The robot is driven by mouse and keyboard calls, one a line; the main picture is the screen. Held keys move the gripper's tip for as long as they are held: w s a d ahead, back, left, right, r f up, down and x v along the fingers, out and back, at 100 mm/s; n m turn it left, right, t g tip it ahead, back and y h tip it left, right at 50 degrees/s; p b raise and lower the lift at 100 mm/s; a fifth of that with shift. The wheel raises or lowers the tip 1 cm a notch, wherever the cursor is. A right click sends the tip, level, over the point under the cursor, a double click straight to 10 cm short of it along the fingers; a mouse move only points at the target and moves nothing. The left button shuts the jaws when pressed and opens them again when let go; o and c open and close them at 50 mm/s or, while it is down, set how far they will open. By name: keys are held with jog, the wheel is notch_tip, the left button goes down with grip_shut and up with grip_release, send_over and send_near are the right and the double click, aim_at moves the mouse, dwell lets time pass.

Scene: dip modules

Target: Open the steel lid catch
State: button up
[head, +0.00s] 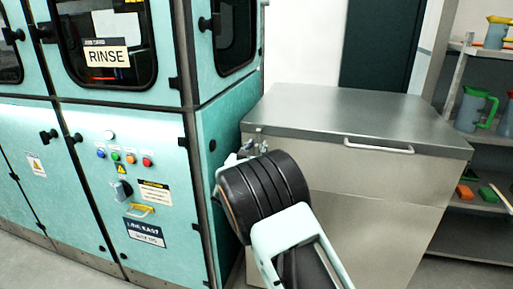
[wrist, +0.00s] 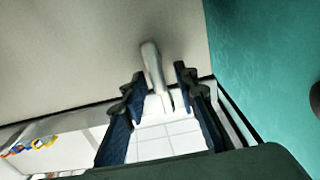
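The steel chest (head: 365,185) has a flat steel lid (head: 365,112) that lies level on top, with a pale bar handle (head: 378,148) on its front. A small metal catch (head: 262,147) sits near the lid's front left corner, partly hidden by my arm. My gripper (head: 246,150) is close to this corner. In the wrist view, a grey metal lever (wrist: 151,62), which looks like the catch, reaches between the two dark fingers of my gripper (wrist: 156,86). The fingers are apart, with gaps visible beside the lever. I cannot tell whether either finger touches it.
The teal rinse machine (head: 215,150) stands close on the left of the chest, leaving little room there. Its front carries coloured buttons and a dark knob. Shelves (head: 470,190) with jugs and small blocks stand at the right. Some floor shows at the lower left.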

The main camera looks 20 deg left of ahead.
jog(key=shift+c, duration=0.7)
grip_shut()
